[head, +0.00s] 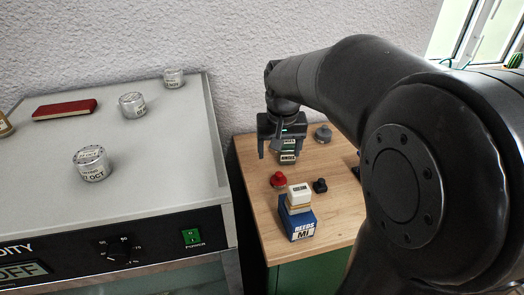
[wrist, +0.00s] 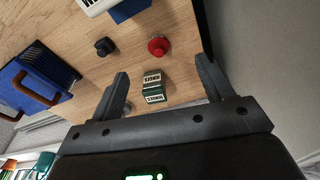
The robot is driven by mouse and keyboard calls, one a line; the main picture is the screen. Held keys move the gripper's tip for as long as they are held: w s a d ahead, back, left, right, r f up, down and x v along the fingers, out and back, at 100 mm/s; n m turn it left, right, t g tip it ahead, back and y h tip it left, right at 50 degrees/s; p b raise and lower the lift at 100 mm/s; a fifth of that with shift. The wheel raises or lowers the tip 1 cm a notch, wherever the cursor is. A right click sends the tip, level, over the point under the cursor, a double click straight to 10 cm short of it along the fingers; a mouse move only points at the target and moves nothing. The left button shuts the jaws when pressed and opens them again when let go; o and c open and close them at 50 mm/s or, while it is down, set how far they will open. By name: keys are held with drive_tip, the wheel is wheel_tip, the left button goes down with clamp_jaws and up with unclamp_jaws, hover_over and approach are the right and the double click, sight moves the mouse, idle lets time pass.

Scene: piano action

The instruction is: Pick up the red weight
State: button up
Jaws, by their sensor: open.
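The red weight (head: 278,179) is a small round knobbed piece standing on the wooden top of the green cabinet, left of a black weight (head: 320,185). In the wrist view the red weight (wrist: 158,46) lies beyond my fingertips, roughly between their lines, and the black weight (wrist: 104,46) is to its left. My gripper (head: 281,152) is open and empty, pointing down above the wooden top, behind the red weight in the head view. In the wrist view my gripper (wrist: 162,70) shows both fingers apart, with nothing between them held.
Small green-and-white labelled boxes (wrist: 153,87) stand near my fingers. A grey weight (head: 323,133) stands at the back. A blue box (head: 298,222) with lighter boxes on it stands in front. The grey appliance (head: 150,190) at left bears tins and a red case (head: 65,109).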

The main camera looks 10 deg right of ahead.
drive_tip(key=g, duration=0.2)
approach(278, 173)
drive_tip(key=shift+m, duration=0.4)
wheel_tip(278, 173, down, 5)
drive_tip(key=shift+w+d+f, duration=0.15)
drive_tip(key=shift+s+f, duration=0.2)
drive_tip(key=shift+f, duration=1.15)
drive_tip(key=shift+s+f, duration=0.2)
drive_tip(key=shift+f, duration=1.2)
drive_tip(key=c, duration=1.2)
